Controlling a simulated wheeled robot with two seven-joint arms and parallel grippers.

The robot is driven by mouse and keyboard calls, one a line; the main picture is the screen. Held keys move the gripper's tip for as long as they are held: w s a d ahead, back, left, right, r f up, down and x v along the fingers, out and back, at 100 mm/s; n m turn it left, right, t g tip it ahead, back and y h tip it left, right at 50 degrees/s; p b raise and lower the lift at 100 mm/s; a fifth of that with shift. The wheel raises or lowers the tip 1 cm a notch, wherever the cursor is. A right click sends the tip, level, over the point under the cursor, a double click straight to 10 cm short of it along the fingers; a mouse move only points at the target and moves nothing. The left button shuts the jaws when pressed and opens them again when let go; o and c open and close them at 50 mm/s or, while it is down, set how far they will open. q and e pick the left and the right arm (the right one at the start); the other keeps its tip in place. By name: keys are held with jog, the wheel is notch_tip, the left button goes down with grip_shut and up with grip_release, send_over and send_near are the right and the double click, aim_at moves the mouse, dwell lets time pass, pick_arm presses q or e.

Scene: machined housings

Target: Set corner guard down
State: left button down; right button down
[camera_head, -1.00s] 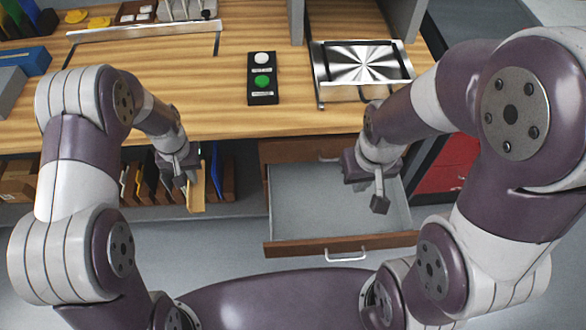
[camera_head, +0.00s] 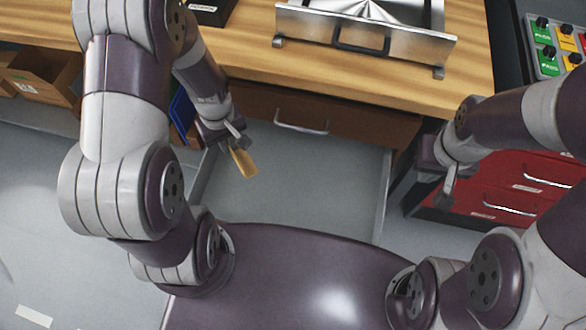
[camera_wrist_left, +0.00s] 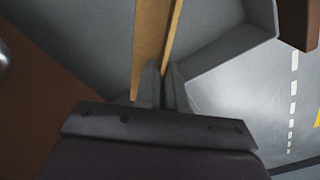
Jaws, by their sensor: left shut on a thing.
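The corner guard (camera_head: 243,162) is a tan, narrow angled strip. My left gripper (camera_head: 236,139) is shut on its upper end in the head view, and the strip hangs tilted downward. It appears over the left part of the open grey drawer (camera_head: 300,180); its height above the drawer floor is hard to tell. In the left wrist view the corner guard (camera_wrist_left: 152,45) runs away from the fingers (camera_wrist_left: 165,90), with grey drawer surfaces behind it. My right gripper (camera_head: 447,190) appears in front of the red cabinet, empty, its finger gap unclear.
The wooden worktop (camera_head: 245,50) lies behind the drawer and carries a metal fixture (camera_head: 365,25). A red drawer cabinet (camera_head: 500,185) stands at the right. Dark and blue upright items (camera_head: 183,112) sit on the shelf left of the drawer. The visible drawer floor is bare.

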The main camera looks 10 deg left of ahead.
pick_arm(q)
jog(key=d+b, duration=0.1)
jog(key=d, duration=1.3)
jog(key=b, duration=0.3)
send_over(286, 183)
notch_tip(286, 183, down, 8)
jog(key=shift+r, duration=0.2)
jog(key=shift+f+b, duration=1)
jog(key=shift+f, duration=1.15)
jog(key=shift+f, duration=0.1)
jog(key=c, duration=1.2)
grip_release()
